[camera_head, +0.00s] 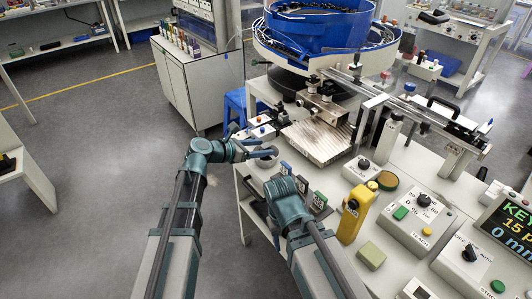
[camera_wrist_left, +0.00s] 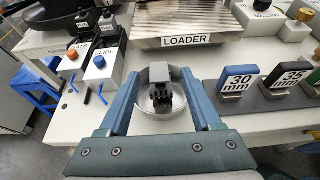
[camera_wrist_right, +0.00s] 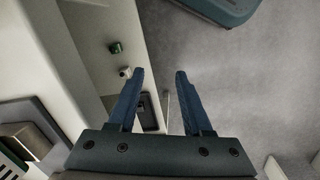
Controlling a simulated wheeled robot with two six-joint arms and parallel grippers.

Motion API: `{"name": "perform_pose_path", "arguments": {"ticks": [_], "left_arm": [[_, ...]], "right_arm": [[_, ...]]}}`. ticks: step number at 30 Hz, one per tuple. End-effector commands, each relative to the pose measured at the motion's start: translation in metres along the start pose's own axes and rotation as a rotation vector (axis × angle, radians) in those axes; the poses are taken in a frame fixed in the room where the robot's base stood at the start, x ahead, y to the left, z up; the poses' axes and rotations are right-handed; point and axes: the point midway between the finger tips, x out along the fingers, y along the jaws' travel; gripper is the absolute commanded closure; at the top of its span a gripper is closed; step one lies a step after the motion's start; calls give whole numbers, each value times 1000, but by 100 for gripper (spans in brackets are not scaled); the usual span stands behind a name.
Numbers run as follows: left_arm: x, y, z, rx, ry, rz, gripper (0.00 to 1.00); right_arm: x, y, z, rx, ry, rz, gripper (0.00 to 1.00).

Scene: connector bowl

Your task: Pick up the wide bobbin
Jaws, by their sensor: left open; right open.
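A small round pale bowl (camera_wrist_left: 148,121) sits on the white table in the left wrist view. A dark blocky part with a toothed front, apparently the wide bobbin (camera_wrist_left: 161,93), is in it; I cannot make out its full shape. My left gripper (camera_wrist_left: 160,76) is open, its blue fingers on either side of the part with gaps between. In the head view the left gripper (camera_head: 268,156) is over the bowl, which it mostly hides. My right gripper (camera_wrist_right: 160,74) is open and empty, pointing down by the table's front side, with floor below.
The metal loader plate (camera_head: 318,139) lies behind the bowl. Small labelled boxes with switches (camera_wrist_left: 102,66) stand to its left, and a dark rack of labelled gauge blocks (camera_wrist_left: 262,106) to its right. A yellow device (camera_head: 356,212) and control boxes (camera_head: 417,219) fill the table's right part.

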Motion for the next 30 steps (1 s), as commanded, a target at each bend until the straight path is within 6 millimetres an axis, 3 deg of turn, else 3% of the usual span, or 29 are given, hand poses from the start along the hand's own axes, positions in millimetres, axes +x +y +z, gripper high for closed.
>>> {"name": "perform_pose_path", "arguments": {"ticks": [4, 11, 22, 30], "left_arm": [[23, 1, -2, 2, -1, -1, 35], [25, 0, 0, 0, -1, 1, 35], [24, 0, 0, 0, -1, 0, 98], [24, 0, 0, 0, -1, 0, 100]], "right_arm": [[11, -1, -1, 0, 0, 0, 50], [10, -1, -1, 0, 0, 0, 50], [10, -1, -1, 0, 0, 0, 50], [10, -1, -1, 0, 0, 0, 50]]}}
